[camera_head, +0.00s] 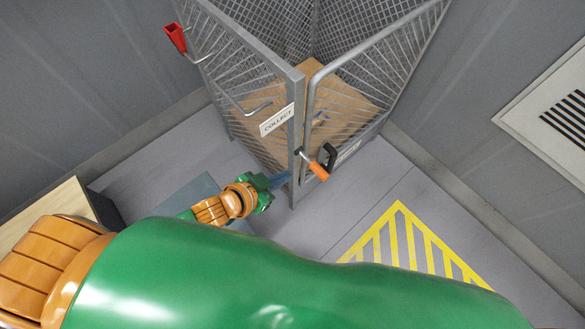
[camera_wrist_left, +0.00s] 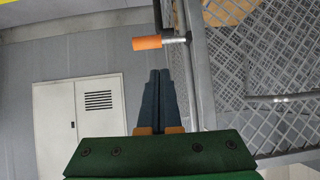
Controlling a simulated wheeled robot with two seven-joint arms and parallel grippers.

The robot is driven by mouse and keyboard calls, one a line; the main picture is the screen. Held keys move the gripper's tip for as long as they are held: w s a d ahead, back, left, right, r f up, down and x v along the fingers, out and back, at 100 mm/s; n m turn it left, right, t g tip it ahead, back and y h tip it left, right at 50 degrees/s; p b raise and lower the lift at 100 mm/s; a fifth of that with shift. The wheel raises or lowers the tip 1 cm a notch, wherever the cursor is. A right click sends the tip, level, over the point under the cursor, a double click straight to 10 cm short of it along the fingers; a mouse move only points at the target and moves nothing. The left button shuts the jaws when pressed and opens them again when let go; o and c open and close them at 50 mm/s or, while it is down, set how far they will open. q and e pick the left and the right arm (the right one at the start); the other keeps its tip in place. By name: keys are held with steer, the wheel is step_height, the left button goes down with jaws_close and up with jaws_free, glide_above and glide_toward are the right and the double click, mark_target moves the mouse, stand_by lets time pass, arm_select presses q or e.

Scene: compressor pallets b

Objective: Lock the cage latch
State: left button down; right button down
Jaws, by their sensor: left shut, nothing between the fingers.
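The mesh cage (camera_head: 298,95) stands in the corner, with a "COLLECT" sign (camera_head: 278,121) on its left side. The latch handle, an orange grip (camera_head: 318,171) on a short metal bar, sits at the front post beside a black loop (camera_head: 327,156). The orange grip also shows in the left wrist view (camera_wrist_left: 147,43), joined to the cage frame. My left gripper (camera_head: 284,179) is shut and empty, low and just left of the front post. In the left wrist view its closed fingers (camera_wrist_left: 160,75) point toward the latch, with the tips slightly below the orange grip. My right gripper is not in view.
A red holder (camera_head: 175,36) hangs on the cage's upper left. A wooden-topped box (camera_head: 45,215) stands at the left. Yellow hatching (camera_head: 415,243) marks the floor in front of the cage. A vent panel (camera_head: 560,110) is on the right wall.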

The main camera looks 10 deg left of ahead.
arm_select(q)
steer(key=r, duration=0.1)
steer(key=d+r, duration=0.1)
steer(key=s, duration=0.1)
steer(key=shift+d+r+h, duration=0.25)
steer(key=shift+r+h, duration=0.15)
steer(key=b, duration=0.2)
glide_above(313, 170)
steer(key=s, duration=0.2)
step_height(313, 170, down, 6)
step_height(313, 170, down, 2)
steer(key=shift+f+b, duration=0.25)
steer(key=shift+b, duration=0.25)
steer(key=shift+f, duration=0.5)
